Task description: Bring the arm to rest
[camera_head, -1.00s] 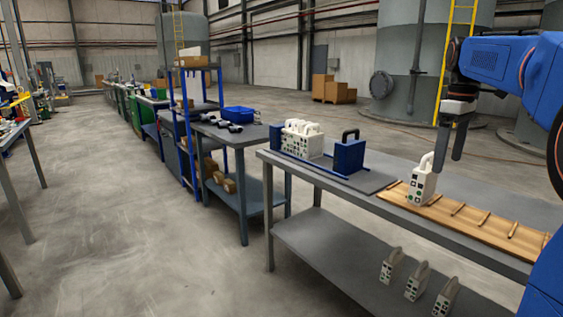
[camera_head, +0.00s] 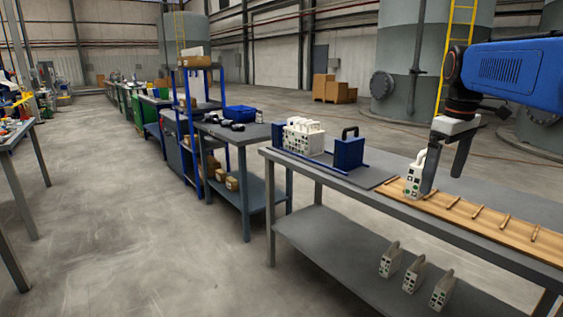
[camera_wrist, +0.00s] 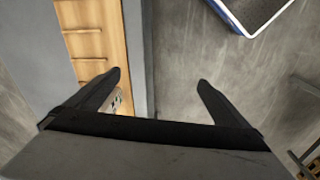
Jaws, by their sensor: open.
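My gripper (camera_head: 442,182) hangs over the workbench at the right in the head view, open with its two dark fingers apart. A white plate (camera_head: 412,181) with a handle stands upright on the wooden rack (camera_head: 480,222), just left of my gripper. The left finger overlaps the plate's edge in the head view; I cannot tell if they touch. In the wrist view a small part of the plate (camera_wrist: 117,101) shows behind the left finger.
The blue press (camera_head: 349,153) with several white plates (camera_head: 303,136) stands on the workbench (camera_head: 300,165). Three plates (camera_head: 413,276) stand on its lower shelf. A side table (camera_head: 245,133) carries a blue bin (camera_head: 239,113). The floor at left centre is clear.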

